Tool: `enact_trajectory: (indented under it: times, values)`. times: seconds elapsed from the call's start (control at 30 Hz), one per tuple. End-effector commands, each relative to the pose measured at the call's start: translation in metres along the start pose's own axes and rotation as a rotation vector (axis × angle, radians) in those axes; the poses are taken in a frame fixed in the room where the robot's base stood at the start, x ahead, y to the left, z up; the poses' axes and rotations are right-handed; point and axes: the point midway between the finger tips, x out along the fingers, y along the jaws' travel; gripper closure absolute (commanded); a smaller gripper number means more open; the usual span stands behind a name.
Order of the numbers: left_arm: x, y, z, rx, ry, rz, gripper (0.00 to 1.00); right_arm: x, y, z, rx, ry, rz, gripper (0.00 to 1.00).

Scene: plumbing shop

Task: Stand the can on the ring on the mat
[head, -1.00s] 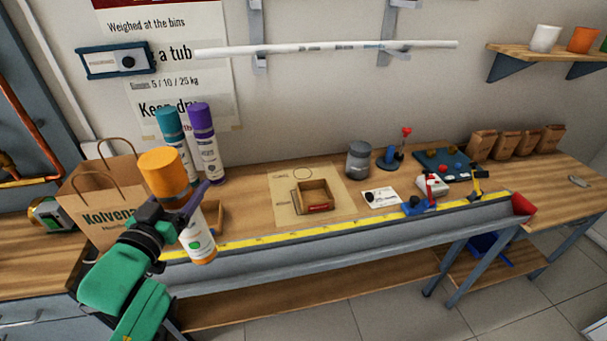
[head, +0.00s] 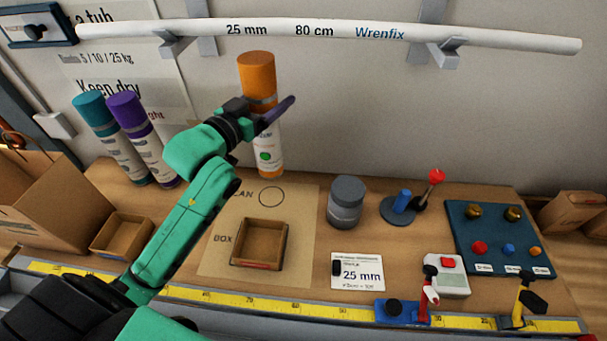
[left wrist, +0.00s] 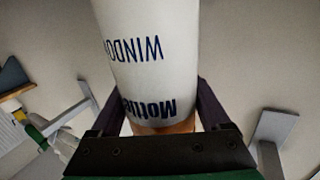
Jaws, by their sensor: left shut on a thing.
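My left gripper (head: 272,112) is shut on an orange-capped white can (head: 268,155) and holds it upright, just behind the ring in the head view. The can's white side with dark lettering fills much of the left wrist view (left wrist: 150,60). The ring (head: 271,196) is a thin drawn circle beside the word CAN on the tan mat (head: 216,262). Whether the can's base touches anything is hard to tell. An open cardboard box (head: 259,244) sits on the mat in front of the ring. My right gripper does not show.
Teal (head: 112,135) and purple (head: 142,135) capped cans stand at the left. A grey jar (head: 346,203) stands right of the mat. A white pipe (head: 330,34) runs along the wall behind the can. A yellow measuring strip (head: 260,304) lines the front edge.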

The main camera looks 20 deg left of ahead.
Motion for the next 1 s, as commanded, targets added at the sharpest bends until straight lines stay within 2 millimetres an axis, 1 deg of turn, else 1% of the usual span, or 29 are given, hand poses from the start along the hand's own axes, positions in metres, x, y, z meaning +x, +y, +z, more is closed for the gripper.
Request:
enact_trajectory:
  times: [0.07,0.2,0.3,0.43,0.53,0.6,0.7,0.9,0.93,0.97,1.0]
  values:
    - [0.0,0.0,0.007,-0.001,0.001,-0.001,1.0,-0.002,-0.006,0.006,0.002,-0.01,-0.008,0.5]
    - [0.001,0.001,0.038,-0.005,-0.002,-0.002,1.0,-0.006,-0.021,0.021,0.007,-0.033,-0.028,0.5]
    - [0.001,0.001,0.056,-0.002,0.0,-0.002,1.0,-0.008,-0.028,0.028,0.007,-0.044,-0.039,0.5]
    - [0.001,0.002,0.078,-0.001,0.001,-0.003,1.0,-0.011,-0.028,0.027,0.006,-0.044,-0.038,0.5]
    - [0.002,0.003,0.094,0.0,0.001,-0.002,1.0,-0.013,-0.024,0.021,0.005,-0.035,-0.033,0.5]
    - [0.002,0.003,0.098,0.001,0.005,-0.002,1.0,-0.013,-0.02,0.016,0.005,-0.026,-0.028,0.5]
    - [0.002,0.003,0.098,0.001,0.006,-0.002,1.0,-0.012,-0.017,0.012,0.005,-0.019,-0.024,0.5]
    - [0.002,0.003,0.102,0.001,0.004,-0.002,1.0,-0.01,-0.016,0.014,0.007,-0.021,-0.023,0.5]
    - [0.002,0.003,0.104,0.0,-0.001,-0.002,0.16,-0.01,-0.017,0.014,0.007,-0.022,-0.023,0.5]
    - [0.002,0.003,0.103,0.0,-0.001,-0.002,0.05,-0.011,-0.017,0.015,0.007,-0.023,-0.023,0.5]
    - [0.002,0.003,0.103,0.0,-0.001,-0.002,0.0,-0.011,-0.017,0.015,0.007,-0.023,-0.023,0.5]
